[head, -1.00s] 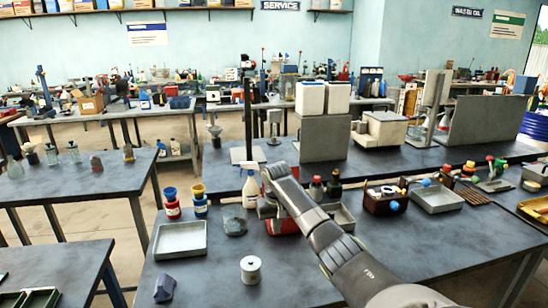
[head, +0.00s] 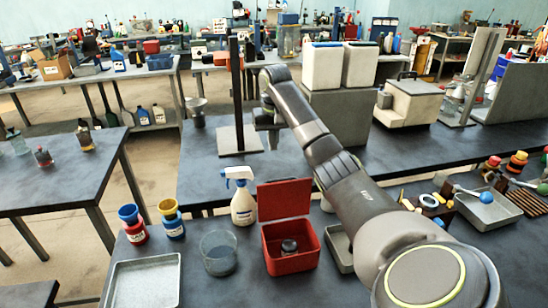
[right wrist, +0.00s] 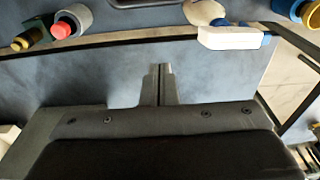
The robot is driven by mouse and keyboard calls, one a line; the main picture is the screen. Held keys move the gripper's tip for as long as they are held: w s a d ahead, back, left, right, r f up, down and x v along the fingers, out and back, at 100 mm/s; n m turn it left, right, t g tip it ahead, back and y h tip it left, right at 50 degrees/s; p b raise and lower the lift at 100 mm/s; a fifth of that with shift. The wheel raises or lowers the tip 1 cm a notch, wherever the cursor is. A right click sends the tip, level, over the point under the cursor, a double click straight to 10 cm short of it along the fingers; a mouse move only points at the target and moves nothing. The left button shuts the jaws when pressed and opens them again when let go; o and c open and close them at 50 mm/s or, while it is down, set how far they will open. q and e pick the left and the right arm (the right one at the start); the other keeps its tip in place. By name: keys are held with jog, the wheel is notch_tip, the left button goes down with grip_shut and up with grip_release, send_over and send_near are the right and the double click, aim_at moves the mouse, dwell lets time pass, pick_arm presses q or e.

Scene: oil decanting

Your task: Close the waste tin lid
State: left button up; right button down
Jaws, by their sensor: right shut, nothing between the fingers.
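The red waste tin (head: 270,262) stands on the near table in the head view. Its red lid (head: 284,198) is open and stands upright at the back edge. A small dark round item (head: 289,246) sits inside the tin. My right gripper (head: 270,140) is beyond and above the tin, apart from the lid, with the arm reaching over from the right. In the right wrist view its two fingers (right wrist: 160,70) are together and empty. The tin is not clearly seen in that view. My left gripper is not in view.
A white spray bottle (head: 242,203) stands close left of the lid. A glass bowl (head: 218,262) and a grey tray (head: 116,290) lie further left. Another grey tray (head: 338,245) is right of the tin, near my arm.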

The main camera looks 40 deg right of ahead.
aim_at(282, 195)
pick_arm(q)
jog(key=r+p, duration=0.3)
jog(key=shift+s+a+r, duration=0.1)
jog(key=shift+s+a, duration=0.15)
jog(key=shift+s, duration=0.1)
pick_arm(e)
notch_tip(282, 195, down, 8)
jog(key=s+a, duration=0.1)
jog(key=s, duration=0.2)
jog(key=shift+a+f, duration=0.2)
jog(key=shift+a, duration=0.15)
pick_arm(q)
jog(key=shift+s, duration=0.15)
pick_arm(e)
jog(key=shift+w, duration=0.1)
